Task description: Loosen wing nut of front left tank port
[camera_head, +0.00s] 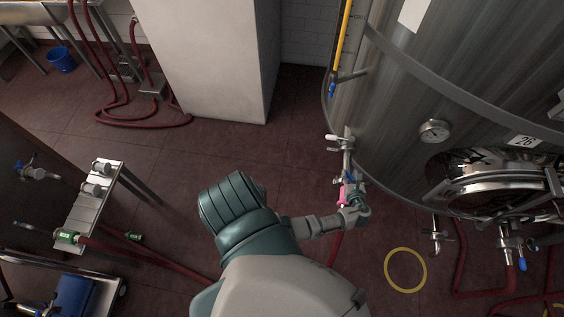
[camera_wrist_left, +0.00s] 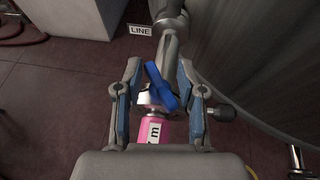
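The front left tank port is a steel pipe (camera_head: 347,158) on the left side of the large tank; it also shows in the left wrist view (camera_wrist_left: 170,45). A blue wing nut (camera_wrist_left: 160,88) sits on its clamp, above a pink fitting (camera_wrist_left: 154,128) with a partly hidden label. The pink fitting shows small in the head view (camera_head: 341,194). My left gripper (camera_head: 352,196) is at the port. In the wrist view its fingers (camera_wrist_left: 158,90) are open, one on each side of the wing nut. A gap shows at the left finger; contact on the right is unclear. My right gripper is out of view.
The steel tank (camera_head: 400,90) with a gauge (camera_head: 434,131) and round hatch (camera_head: 490,183) stands close on the right. More valves (camera_head: 437,236) hang below it. A yellow ring (camera_head: 405,270) and red hoses (camera_head: 460,270) are on the floor.

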